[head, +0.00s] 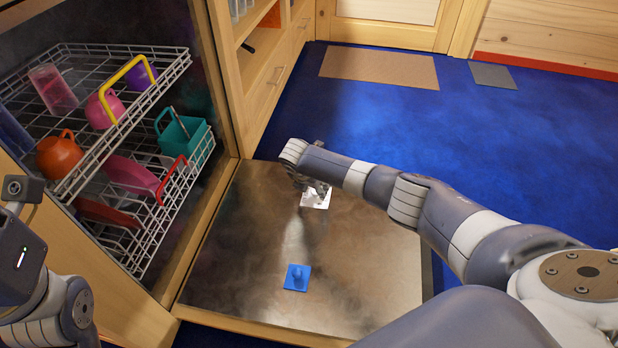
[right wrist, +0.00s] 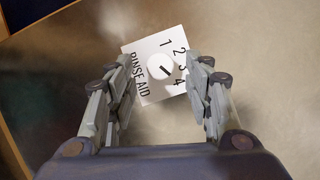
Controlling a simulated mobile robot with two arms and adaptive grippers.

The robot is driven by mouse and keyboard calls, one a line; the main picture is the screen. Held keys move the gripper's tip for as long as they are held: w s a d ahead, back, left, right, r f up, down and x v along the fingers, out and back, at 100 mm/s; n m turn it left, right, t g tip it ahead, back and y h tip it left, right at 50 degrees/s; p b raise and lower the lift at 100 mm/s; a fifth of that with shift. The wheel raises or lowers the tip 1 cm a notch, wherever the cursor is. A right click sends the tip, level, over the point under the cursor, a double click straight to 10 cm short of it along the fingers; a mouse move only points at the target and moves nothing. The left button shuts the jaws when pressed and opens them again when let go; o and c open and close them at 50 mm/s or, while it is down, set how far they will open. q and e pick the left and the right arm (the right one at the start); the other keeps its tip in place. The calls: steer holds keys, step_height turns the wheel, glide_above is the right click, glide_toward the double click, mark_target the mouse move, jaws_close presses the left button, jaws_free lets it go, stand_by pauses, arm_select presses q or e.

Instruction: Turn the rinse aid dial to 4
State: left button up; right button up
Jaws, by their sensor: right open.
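The rinse aid dial is a white round knob (right wrist: 160,67) on a square white plate (right wrist: 151,91) printed with RINSE AID and the numbers 1 to 4. Its dark mark points to the lower right in the right wrist view, roughly at the 4. In the head view the plate (head: 318,201) lies on the open dishwasher door (head: 245,235), partly hidden by my right gripper (head: 316,187). In the right wrist view the right gripper (right wrist: 166,82) is open, its fingers apart on either side of the dial. Contact cannot be told. My left arm shows at the left edge; its fingers are out of view.
A blue square piece with a knob (head: 297,277) is on the door nearer to me. The dishwasher racks (head: 125,75) at the left hold colourful cups and dishes. A wooden cabinet (head: 262,75) stands behind the door.

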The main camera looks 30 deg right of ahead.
steer(key=v, duration=0.9)
steer(key=shift+r, duration=0.25)
steer(key=shift+s+a, duration=0.15)
